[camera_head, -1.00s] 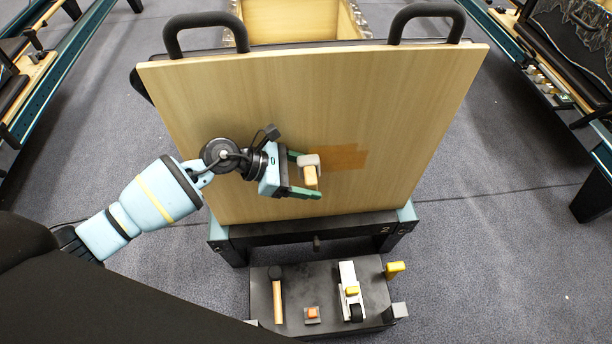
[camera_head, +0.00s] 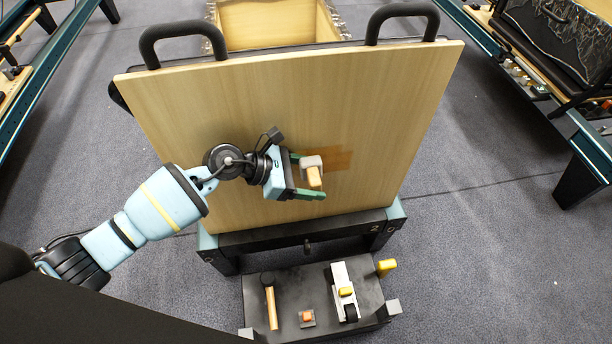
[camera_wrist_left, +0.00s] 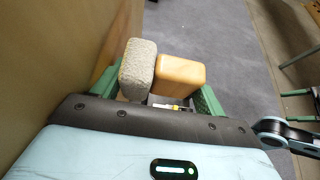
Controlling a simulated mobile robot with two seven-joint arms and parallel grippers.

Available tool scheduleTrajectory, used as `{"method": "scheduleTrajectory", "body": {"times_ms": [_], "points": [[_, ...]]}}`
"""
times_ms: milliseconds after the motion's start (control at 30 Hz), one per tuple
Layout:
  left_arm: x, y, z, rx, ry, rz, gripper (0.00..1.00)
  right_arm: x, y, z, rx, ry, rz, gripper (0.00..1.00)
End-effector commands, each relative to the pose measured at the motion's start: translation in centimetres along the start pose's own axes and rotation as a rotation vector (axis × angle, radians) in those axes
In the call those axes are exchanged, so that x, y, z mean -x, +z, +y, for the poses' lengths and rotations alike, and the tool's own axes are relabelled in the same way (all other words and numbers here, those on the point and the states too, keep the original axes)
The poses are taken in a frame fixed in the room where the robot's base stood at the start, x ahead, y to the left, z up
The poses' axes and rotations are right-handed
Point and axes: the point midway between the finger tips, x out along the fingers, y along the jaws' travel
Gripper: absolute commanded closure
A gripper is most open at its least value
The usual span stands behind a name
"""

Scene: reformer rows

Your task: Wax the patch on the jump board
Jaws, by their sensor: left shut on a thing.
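The jump board (camera_head: 220,110) is a large pale wooden panel standing tilted in front of me. A darker brown patch (camera_head: 342,158) shows right of its middle. My left gripper (camera_head: 308,176) is shut on a block with a grey fuzzy pad (camera_head: 308,162) and a light wooden handle (camera_head: 315,178). The pad faces the board and hides the left part of the patch; I cannot tell whether it touches. In the left wrist view the pad (camera_wrist_left: 138,70) and handle (camera_wrist_left: 180,78) sit between the green fingers.
A dark low tray (camera_head: 285,325) stands below the board with a wooden-handled tool (camera_head: 271,305), a small orange-topped piece (camera_head: 307,318), a white-and-black tool (camera_head: 345,292) and a yellow piece (camera_head: 386,267). Two black handles (camera_head: 402,12) rise above the board. Other reformers stand at both sides.

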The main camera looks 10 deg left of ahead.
Motion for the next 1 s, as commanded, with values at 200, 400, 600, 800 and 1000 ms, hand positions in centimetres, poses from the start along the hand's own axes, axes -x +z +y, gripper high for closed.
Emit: {"method": "scheduleTrajectory", "body": {"times_ms": [200, 400, 600, 800, 1000], "points": [[-1.1, 0.7, 0.1, -0.001, 0.0, -0.002, 0.51, 0.0, 0.2, 0.0, -0.001, 0.0, -0.003, 0.21], [-2.5, 1.4, 0.2, -0.001, 0.0, -0.002, 0.51, -0.1, 0.2, 0.0, -0.001, 0.0, -0.003, 0.21], [-3.1, 1.8, 0.2, 0.0, 0.002, -0.001, 0.51, -0.3, 0.0, 0.1, 0.0, 0.0, 0.003, 0.21], [-3.3, 1.9, 0.3, -0.001, 0.003, -0.002, 0.51, -0.5, -0.4, 0.1, 0.002, 0.001, 0.011, 0.21], [-4.4, 2.6, 0.2, -0.001, 0.002, -0.004, 0.51, -0.6, -0.3, 0.1, 0.002, 0.001, 0.01, 0.21]]}}
